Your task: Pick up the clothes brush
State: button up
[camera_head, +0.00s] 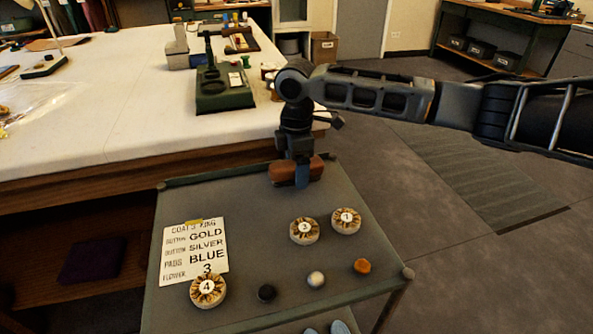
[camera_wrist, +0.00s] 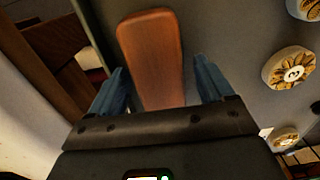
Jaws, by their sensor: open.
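The clothes brush (camera_head: 296,171) has a reddish-brown wooden back and lies near the far edge of the small grey table (camera_head: 335,190). In the wrist view the brush (camera_wrist: 152,58) extends between and beyond the two blue fingers. My gripper (camera_head: 302,174) is directly above the brush, pointing down, with one blue finger showing in front of it. In the wrist view my gripper (camera_wrist: 160,88) is open, with one finger on each side of the brush and a visible gap on both sides. The underside of the brush is hidden.
Numbered flower discs 3 (camera_head: 305,231), 1 (camera_head: 346,221) and 4 (camera_head: 208,291) lie on the grey table. A written card (camera_head: 195,250) lies at left. Black (camera_head: 267,293), white (camera_head: 316,280) and orange (camera_head: 362,266) balls lie in front. A large white-topped table (camera_head: 110,110) adjoins behind.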

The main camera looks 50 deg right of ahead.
jog(key=shift+c, duration=0.4)
jog(key=c, duration=1)
jog(key=shift+r, duration=0.55)
jog(key=r, duration=0.2)
jog(key=s+r, duration=0.1)
jog(key=shift+r, duration=0.35)
jog(key=s+r, duration=0.2)
jog(key=s, duration=0.1)
jog(key=s+r, duration=0.2)
jog(key=s, duration=0.2)
jog(key=s+r, duration=0.2)
jog(key=s, duration=0.1)
jog(key=shift+s+r, duration=0.15)
jog(key=shift+s, duration=0.15)
